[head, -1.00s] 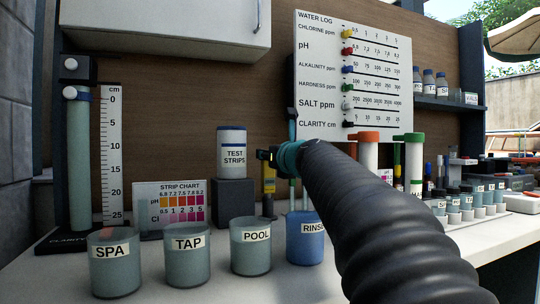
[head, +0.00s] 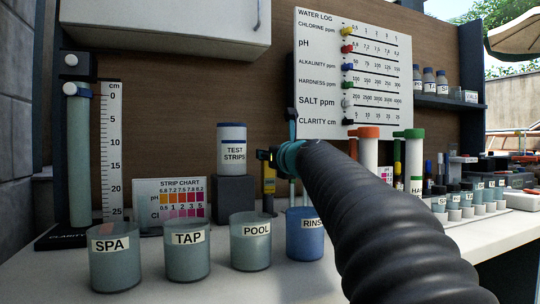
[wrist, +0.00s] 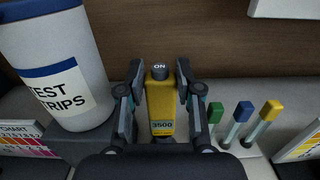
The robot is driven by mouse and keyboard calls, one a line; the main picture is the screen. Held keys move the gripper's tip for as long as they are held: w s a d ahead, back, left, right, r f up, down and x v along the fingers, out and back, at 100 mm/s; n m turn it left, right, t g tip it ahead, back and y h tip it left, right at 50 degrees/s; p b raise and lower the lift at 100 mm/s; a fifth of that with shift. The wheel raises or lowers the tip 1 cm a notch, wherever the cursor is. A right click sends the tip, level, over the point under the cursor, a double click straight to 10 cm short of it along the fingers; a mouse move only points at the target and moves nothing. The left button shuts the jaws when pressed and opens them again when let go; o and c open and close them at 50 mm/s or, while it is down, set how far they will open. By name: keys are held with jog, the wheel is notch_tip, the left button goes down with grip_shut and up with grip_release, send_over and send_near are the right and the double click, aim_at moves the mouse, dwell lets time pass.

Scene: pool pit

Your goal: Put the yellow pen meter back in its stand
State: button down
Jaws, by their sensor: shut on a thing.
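The yellow pen meter (wrist: 162,103) stands upright in my gripper (wrist: 160,72). It has a grey ON cap and a display reading 3500. The two fingers close on its sides near the top. In the head view the pen meter (head: 269,181) shows below my gripper (head: 268,156), between the dark block and the blue rinse cup. Its lower end is dark and close to the counter. I cannot make out a stand around it, and my gripper hides its lower part in the wrist view.
The test strips tub (head: 232,150) stands on a dark block (head: 234,195) to the left. The rinse cup (head: 304,240) and pool cup (head: 250,248) stand in front. Several small colour-capped vials (wrist: 240,125) are right of the pen in the wrist view. A wooden wall (head: 180,110) is behind.

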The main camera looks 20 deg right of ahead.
jog(key=shift+f, duration=0.2)
jog(key=c, duration=0.7)
grip_release()
notch_tip(320, 180, up, 7)
jog(key=p, duration=0.7)
